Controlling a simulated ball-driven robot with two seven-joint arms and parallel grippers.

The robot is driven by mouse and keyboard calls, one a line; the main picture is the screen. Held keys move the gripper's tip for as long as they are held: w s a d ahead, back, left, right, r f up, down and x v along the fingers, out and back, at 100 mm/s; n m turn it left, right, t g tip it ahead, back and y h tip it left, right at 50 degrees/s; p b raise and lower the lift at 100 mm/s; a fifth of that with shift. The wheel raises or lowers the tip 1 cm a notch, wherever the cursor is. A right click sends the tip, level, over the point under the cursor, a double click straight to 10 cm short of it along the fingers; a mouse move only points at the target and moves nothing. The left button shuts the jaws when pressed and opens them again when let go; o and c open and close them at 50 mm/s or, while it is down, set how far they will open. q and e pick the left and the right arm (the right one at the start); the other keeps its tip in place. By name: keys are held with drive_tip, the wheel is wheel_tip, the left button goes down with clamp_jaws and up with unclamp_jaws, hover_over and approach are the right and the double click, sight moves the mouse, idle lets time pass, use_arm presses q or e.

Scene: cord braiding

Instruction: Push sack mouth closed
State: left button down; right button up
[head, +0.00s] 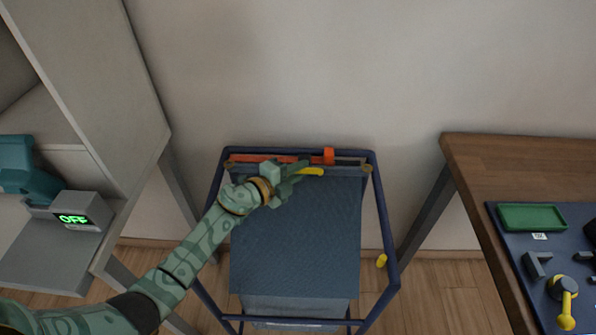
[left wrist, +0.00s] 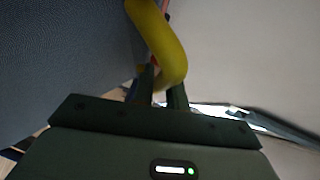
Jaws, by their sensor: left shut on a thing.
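A blue-grey sack (head: 300,235) hangs in a dark blue tubular frame (head: 383,212) in the middle of the head view. In the left wrist view the curved yellow handle (left wrist: 165,45) passes between the fingers, beside the sack cloth (left wrist: 60,60). My arm hides part of the sack's left side.
A yellow knob (head: 382,261) sits on the frame's right side. A shelf unit (head: 95,75) with a display box reading OFF (head: 77,212) stands at left. A wooden table (head: 520,165) with a green tray (head: 531,217) stands at right. The wall is close behind the frame.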

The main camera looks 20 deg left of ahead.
use_arm(q)
drive_tip(key=c, duration=1.4)
unclamp_jaws()
drive_tip(key=shift+w+a, duration=0.15)
use_arm(e)
drive_tip(key=shift+d, duration=0.1)
use_arm(q)
drive_tip(key=shift+s, duration=0.2)
